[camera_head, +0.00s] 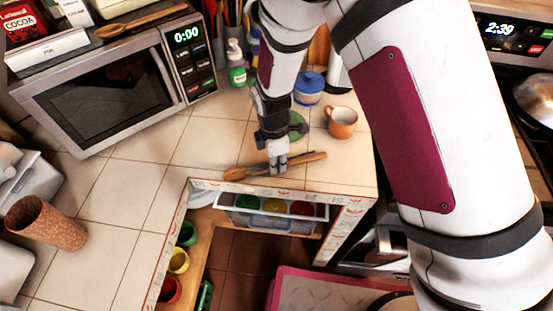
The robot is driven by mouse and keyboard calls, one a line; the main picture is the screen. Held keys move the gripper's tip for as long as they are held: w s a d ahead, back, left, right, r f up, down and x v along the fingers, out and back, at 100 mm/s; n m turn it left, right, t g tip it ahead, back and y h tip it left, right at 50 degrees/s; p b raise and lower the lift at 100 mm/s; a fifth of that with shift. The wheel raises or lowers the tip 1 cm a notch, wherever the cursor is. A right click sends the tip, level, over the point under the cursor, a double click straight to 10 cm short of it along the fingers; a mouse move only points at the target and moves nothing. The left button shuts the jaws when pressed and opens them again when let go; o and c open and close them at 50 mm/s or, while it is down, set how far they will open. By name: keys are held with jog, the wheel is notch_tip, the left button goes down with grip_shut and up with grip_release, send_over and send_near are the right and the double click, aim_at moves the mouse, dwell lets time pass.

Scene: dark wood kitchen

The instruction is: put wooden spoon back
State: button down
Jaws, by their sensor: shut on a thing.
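A wooden spoon (305,159) is in the head view near the front edge of the tiled counter, its bowl to the left and its handle to the right. My gripper (279,164) points down and is shut on the middle of this spoon, with the fingers hiding part of it. I cannot tell whether the spoon touches the tiles or is just above them. A second wooden spoon (140,22) lies on the things on top of the microwave.
The microwave (105,88) stands at the back left. Utensils (231,14), a green soap bottle (236,66), a blue-lidded jar (309,87) and an orange mug (341,121) are behind my gripper. An open drawer (272,207) is below the counter edge.

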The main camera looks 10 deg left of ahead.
jog(key=c, duration=1.4)
grip_release()
jog(key=shift+c, duration=0.2)
jog(key=shift+r, duration=0.1)
jog(key=d+r+m+t, duration=0.1)
jog(key=d+r+m, duration=0.25)
jog(key=r, duration=0.75)
jog(key=d+r+m, duration=0.2)
jog(key=d+r, duration=0.2)
jog(key=r, duration=0.7)
jog(key=s+d+r+m+t+y, duration=0.1)
jog(key=s+d+r+m, duration=0.35)
jog(key=d+r, duration=0.2)
jog(key=s+d+r+m+t, duration=0.2)
jog(key=s+d+r+m, duration=0.1)
jog(key=d+r+m, duration=0.4)
jog(key=s+d+r+m+t, duration=0.1)
jog(key=s+d+m, duration=0.5)
jog(key=s, duration=0.2)
jog(key=shift+s+d+r+h, duration=0.25)
jog(key=shift+s+r+h, duration=0.05)
jog(key=shift+s+r, duration=0.1)
